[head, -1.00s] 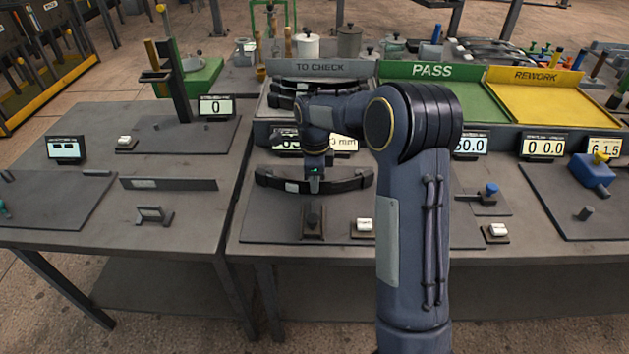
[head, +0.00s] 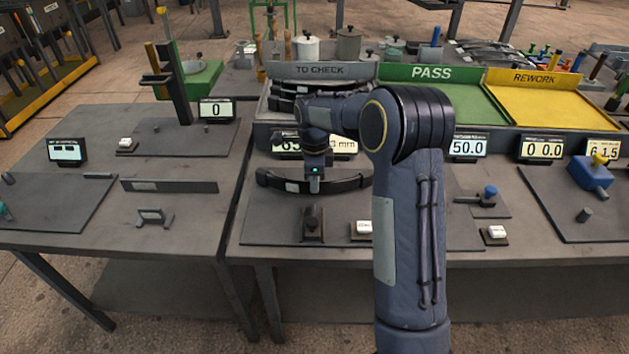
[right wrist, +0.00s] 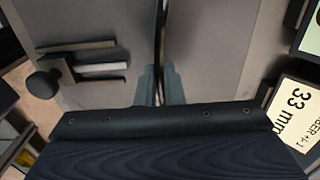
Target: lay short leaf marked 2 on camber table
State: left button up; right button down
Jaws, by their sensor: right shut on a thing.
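A dark curved leaf (head: 345,184) with a pale label lies across the front of the camber station, below the mm display (head: 343,146), in the head view. No number on the label is readable. My right gripper (head: 314,187) is shut on the leaf near its middle. In the right wrist view the fingers (right wrist: 160,85) pinch the leaf (right wrist: 160,35), which shows edge-on as a thin dark strip. The leaf is over the grey camber table plate (head: 270,223); I cannot tell whether it touches it. My left gripper is not in view.
More dark leaves (head: 290,88) sit in the TO CHECK rack behind my arm. The green PASS tray (head: 440,98) and yellow REWORK tray (head: 550,108) look empty. A dark block (head: 313,225) and a white button (head: 362,229) stand in front of the leaf.

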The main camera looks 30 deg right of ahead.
jog(key=shift+w+f, duration=0.1)
jog(key=shift+f, duration=0.05)
jog(key=c, duration=1)
grip_release()
jog(key=shift+f, duration=0.15)
jog(key=shift+r+p, duration=3.3)
jog(key=shift+r, duration=0.8)
